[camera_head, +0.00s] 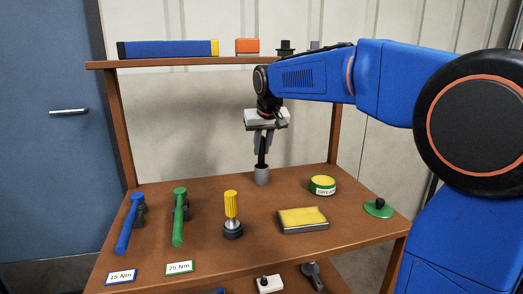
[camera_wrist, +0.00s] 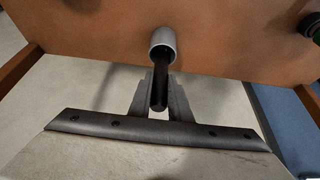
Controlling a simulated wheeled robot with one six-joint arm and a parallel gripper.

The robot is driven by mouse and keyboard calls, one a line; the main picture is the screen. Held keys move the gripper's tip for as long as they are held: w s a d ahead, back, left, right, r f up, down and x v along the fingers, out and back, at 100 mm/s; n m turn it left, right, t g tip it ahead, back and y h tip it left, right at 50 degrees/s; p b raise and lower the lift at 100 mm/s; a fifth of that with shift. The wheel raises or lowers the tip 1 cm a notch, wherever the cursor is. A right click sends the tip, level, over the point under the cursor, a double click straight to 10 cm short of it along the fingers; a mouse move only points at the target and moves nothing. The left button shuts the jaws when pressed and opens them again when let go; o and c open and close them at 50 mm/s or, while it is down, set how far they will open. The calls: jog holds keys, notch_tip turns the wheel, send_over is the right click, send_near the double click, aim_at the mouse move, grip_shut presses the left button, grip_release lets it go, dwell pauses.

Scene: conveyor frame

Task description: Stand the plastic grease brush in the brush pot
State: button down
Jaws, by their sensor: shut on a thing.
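The plastic grease brush (camera_head: 262,157) is dark and slim, and it stands upright in the grip of my gripper (camera_head: 262,146). In the wrist view, my gripper (camera_wrist: 160,92) is shut with the brush (camera_wrist: 160,93) between its two fingers. The brush pot (camera_head: 262,177) is a small grey cylinder at the back of the table, directly below my gripper. In the wrist view, the brush's far end lines up with the mouth of the pot (camera_wrist: 163,40) and appears to reach into it. How deep it sits is hidden.
A yellow-handled tool (camera_head: 231,212), a yellow sponge-like pad (camera_head: 303,219), a grease tin (camera_head: 322,186) and a green lid (camera_head: 378,208) stand on the wooden table. Blue (camera_head: 130,226) and green (camera_head: 179,220) wrenches lie at left. A shelf (camera_head: 180,62) runs above the back.

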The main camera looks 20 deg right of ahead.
jog(key=shift+w+g, duration=0.3)
jog(key=shift+f, duration=0.55)
jog(key=shift+f, duration=0.15)
jog(key=c, duration=1.6)
grip_release()
jog(key=shift+c, duration=0.2)
jog(key=v, duration=1.7)
jog(key=shift+s, duration=0.25)
jog(key=shift+s+d, duration=0.1)
jog(key=shift+s, duration=0.05)
